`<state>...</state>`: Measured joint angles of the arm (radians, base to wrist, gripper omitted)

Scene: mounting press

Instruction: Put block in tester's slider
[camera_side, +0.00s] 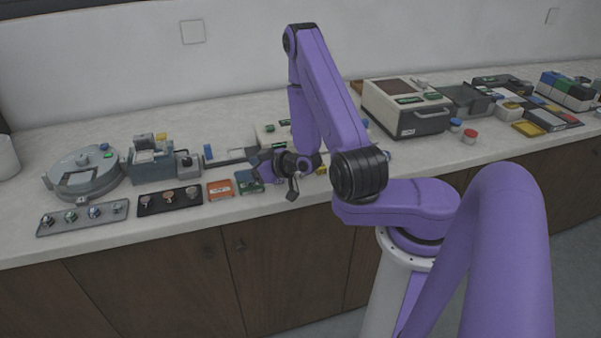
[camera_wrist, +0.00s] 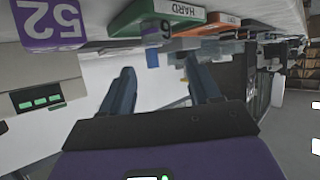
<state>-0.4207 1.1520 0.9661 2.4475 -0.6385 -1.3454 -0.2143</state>
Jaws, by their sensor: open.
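My gripper (camera_side: 291,187) is low over the front part of the counter in the side view. In the wrist view its two dark fingers (camera_wrist: 163,90) are apart with nothing held between them. A larger purple block (camera_wrist: 50,22) marked 52 is at the upper left. I cannot tell which is the task's block. A pale device with green displays (camera_wrist: 38,98) is at the left, likely the tester; its body (camera_side: 270,135) is partly hidden behind my arm. A flat rail (camera_side: 232,158), possibly the slider, lies left of it.
A green tray marked HARD (camera_wrist: 165,14) and an orange tray (camera_side: 220,189) are close by. A dark holder (camera_side: 170,199) and a grey holder (camera_side: 83,217) line the front edge. A round machine (camera_side: 84,172) stands left, a large press-like box (camera_side: 405,107) right.

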